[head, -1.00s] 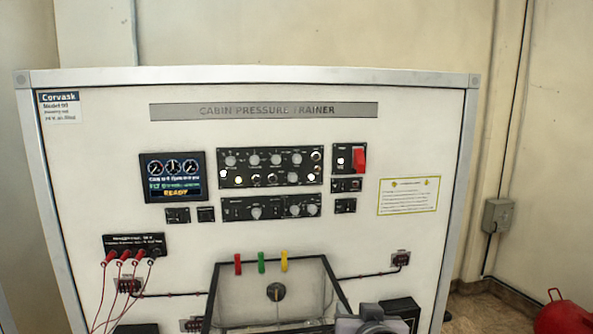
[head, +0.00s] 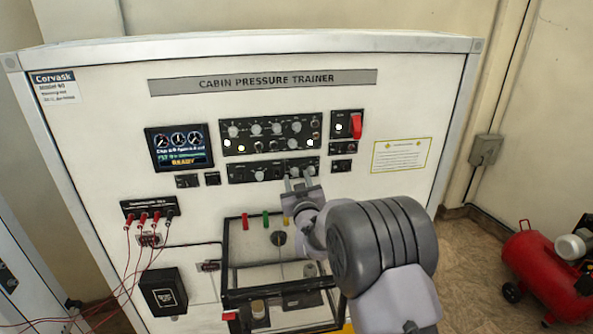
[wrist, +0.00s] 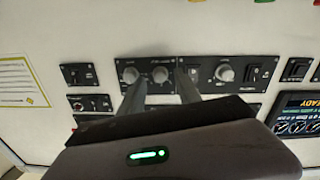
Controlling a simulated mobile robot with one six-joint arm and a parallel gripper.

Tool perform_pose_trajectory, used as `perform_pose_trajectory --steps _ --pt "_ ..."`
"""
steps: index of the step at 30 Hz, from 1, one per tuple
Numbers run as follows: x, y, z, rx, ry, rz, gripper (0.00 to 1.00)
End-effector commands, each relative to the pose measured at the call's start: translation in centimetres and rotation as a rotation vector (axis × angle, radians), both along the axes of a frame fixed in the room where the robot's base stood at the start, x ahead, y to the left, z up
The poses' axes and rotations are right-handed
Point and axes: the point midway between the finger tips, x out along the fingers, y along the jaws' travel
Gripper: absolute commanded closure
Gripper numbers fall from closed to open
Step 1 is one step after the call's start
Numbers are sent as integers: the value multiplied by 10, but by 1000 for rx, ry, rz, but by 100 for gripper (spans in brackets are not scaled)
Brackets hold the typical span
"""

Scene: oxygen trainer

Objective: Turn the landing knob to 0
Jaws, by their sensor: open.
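A small black module (wrist: 146,76) with two round grey knobs sits at the right end of the lower control strip. In the wrist view, which is upside down, one knob (wrist: 160,74) lies between my fingers and the other knob (wrist: 130,75) is by the left finger. The labels are too small to tell which is the landing knob or where it points. My gripper (head: 297,178) is open, its fingertips just in front of this module. In the wrist view my gripper (wrist: 161,84) shows nothing held. Contact with the panel cannot be told.
A single-knob module (wrist: 230,72) is beside it. The wider knob-and-switch panel (head: 272,134) is above in the head view, with a red guarded switch (head: 355,126) to its right. A lit display (head: 179,148) is at left. A clear-fronted box (head: 236,250) juts out below.

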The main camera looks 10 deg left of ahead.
Motion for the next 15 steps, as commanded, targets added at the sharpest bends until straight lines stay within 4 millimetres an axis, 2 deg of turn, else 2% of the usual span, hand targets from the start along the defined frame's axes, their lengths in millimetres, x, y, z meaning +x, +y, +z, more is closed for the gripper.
perform_pose_trajectory --steps 4,12,13,15 --pt "12 3 1 0 0 0 60" --pt "14 4 -1 0 0 0 60" --pt "14 4 -1 0 0 0 62" --pt "14 4 0 0 0 0 76"
